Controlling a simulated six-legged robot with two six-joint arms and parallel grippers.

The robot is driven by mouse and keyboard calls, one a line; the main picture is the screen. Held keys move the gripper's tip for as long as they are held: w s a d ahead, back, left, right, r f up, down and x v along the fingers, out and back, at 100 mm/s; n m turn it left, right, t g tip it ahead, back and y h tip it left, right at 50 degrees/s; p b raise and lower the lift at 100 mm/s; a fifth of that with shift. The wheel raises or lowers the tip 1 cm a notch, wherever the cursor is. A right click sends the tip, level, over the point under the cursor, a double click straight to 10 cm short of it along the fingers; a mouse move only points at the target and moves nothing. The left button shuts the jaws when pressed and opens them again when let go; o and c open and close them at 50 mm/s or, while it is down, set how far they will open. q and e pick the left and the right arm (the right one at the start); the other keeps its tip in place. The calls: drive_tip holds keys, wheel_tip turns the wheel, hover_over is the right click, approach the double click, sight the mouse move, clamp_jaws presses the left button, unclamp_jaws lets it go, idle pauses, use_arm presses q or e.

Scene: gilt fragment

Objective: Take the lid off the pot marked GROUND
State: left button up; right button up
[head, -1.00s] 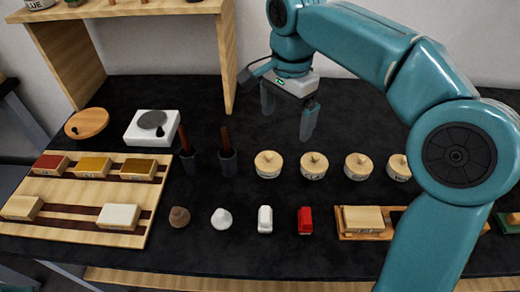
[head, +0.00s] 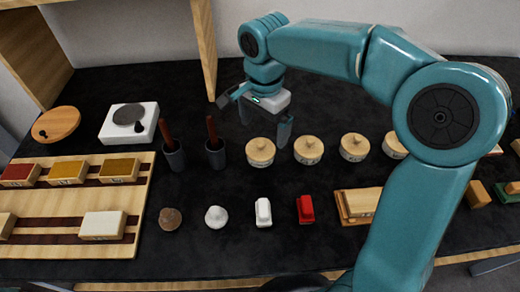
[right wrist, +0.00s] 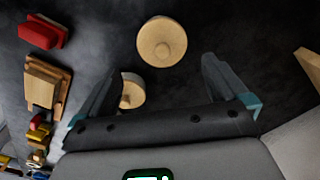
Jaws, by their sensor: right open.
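A row of round pots with knobbed wooden lids stands at the middle right of the dark table in the head view: a leftmost pot (head: 261,153), a second (head: 308,150), a third (head: 354,148) and a further one (head: 395,146) partly behind my right arm. Their labels are too small to read, so I cannot tell which is marked GROUND. My right gripper (head: 265,124) is open and empty, above and just behind the leftmost pot. In the right wrist view one round lid (right wrist: 162,42) lies just beyond the open fingertips; another lid (right wrist: 132,94) is partly hidden by a finger.
Two dark cups with sticks (head: 215,153) stand left of the pots. In front are a brown lump (head: 171,219), a white lump (head: 216,217), a white block (head: 263,212) and a red block (head: 305,209). A wooden rack (head: 60,208) holds coloured blocks at left. A shelf post (head: 204,50) rises behind.

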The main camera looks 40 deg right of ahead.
sight(261, 142)
drive_tip(key=f, duration=0.5)
drive_tip(key=shift+a+f+b, duration=0.15)
drive_tip(key=shift+a+b, duration=0.15)
drive_tip(key=shift+a, duration=0.05)
drive_tip(key=shift+w+f, duration=0.15)
drive_tip(key=shift+f, duration=0.2)
drive_tip(key=c, duration=1)
